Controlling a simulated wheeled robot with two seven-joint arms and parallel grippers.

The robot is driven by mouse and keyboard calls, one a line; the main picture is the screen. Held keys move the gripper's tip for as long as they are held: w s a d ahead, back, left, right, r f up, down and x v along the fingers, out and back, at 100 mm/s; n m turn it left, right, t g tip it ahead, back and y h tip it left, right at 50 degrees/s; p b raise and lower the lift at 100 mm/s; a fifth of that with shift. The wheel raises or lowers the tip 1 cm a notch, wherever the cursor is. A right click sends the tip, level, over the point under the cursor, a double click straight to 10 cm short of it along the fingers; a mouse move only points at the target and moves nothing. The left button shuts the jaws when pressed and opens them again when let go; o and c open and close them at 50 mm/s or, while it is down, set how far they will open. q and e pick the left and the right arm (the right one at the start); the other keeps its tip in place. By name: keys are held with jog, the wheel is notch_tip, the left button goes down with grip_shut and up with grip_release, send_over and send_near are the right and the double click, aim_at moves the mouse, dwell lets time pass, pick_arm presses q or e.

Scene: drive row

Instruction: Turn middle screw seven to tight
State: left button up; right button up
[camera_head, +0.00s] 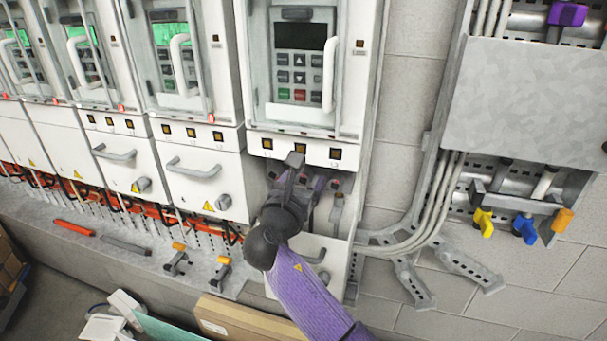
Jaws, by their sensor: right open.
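The rightmost drive (293,65) has an open bay below its front panel, with a row of terminals inside. A reddish terminal screw (333,184) shows at the right of the row. My right gripper (304,174) is at this bay, in front of the middle terminals, with its jaws open. The gripper and its dark wrist cover the middle screw, so I cannot see how it sits or whether the jaws are around it. My purple right arm reaches up from the bottom. My left gripper is not in view.
A grey ledge (122,262) carries loose tools, including an orange bar (74,228) and small clamps (176,259). Bent grey conduits (436,205) run right of the drive. A cardboard box (245,320) stands below. Closed drives line the left.

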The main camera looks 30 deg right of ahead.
jog(key=shift+w+d, duration=0.25)
jog(key=shift+d, duration=0.05)
jog(key=shift+c, duration=0.2)
grip_shut()
